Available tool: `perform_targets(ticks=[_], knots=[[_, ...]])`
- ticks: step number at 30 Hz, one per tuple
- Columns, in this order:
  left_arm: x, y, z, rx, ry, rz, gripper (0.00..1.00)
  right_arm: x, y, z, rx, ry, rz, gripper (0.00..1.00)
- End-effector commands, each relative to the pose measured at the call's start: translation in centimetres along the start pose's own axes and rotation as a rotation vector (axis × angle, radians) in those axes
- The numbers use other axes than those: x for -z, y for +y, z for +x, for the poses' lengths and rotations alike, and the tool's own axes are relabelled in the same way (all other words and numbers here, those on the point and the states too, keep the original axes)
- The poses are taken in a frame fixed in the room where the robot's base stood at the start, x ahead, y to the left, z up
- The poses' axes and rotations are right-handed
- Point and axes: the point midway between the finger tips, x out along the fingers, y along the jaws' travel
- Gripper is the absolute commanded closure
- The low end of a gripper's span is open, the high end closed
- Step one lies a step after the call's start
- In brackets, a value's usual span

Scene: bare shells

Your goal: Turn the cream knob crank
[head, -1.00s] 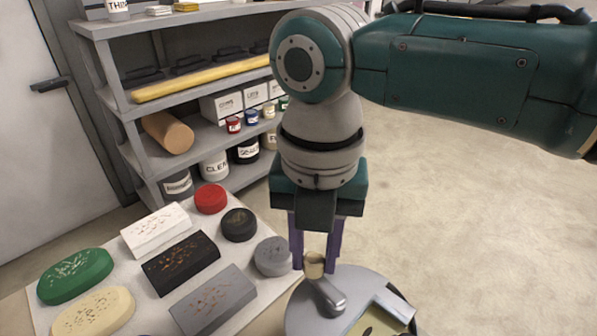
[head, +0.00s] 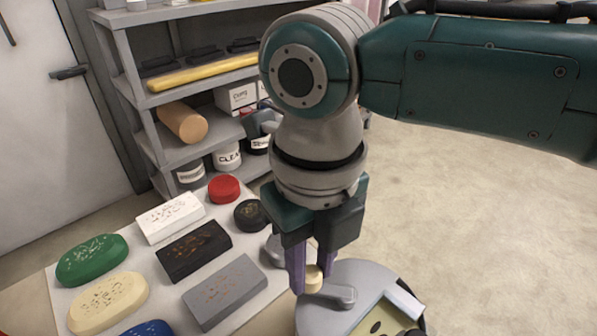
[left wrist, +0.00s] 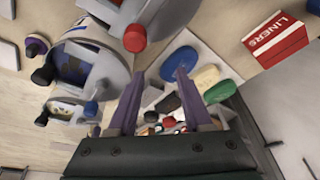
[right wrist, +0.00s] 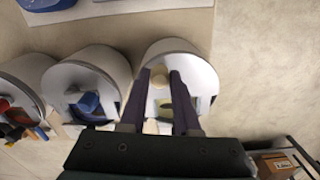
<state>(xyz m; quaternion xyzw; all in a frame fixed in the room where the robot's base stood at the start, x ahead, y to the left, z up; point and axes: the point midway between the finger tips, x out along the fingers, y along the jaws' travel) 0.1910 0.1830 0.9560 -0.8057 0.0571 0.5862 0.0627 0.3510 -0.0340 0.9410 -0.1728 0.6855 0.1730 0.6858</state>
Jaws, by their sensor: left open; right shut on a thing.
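The cream knob (head: 313,279) stands at the end of a grey crank arm (head: 337,296) on top of a round grey drum (head: 365,271). My right gripper (head: 312,284) comes down from above with its purple fingers on either side of the knob, shut on it. In the right wrist view the knob (right wrist: 159,77) sits between the fingertips, over the pale drum top (right wrist: 196,66). The crank arm points from the hub to the left. My left gripper (left wrist: 158,77) is open and empty in the left wrist view; I cannot make it out in the head view.
A pale board (head: 62,299) with several coloured blocks lies left of the drum. Grey shelves (head: 140,100) stand behind. More drums (right wrist: 97,72) with blue and red knobs show in the right wrist view. Open floor (head: 470,210) lies to the right.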

Motion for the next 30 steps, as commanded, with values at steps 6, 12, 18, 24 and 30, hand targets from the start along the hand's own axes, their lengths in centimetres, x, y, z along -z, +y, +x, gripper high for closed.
perform_targets(ticks=[6, 12, 18, 24, 30], knots=[[0.02, -0.01, -0.07, 0.000, 0.000, 0.000, 0.50, 0.12, 0.19, -0.08, -0.002, 0.000, -0.042, 1.00], [0.01, -0.01, -0.07, 0.000, 0.000, 0.000, 0.50, 0.14, 0.19, -0.08, -0.002, 0.000, -0.049, 1.00], [0.01, -0.01, -0.07, 0.000, 0.000, 0.000, 0.50, 0.14, 0.18, -0.08, -0.001, 0.000, -0.047, 1.00], [0.01, -0.01, -0.07, 0.000, 0.000, 0.000, 0.50, 0.14, 0.16, -0.06, -0.001, 0.000, -0.047, 0.50], [0.01, -0.01, -0.06, 0.000, 0.000, 0.000, 0.50, 0.14, 0.14, -0.03, 0.000, 0.000, -0.046, 0.39]])
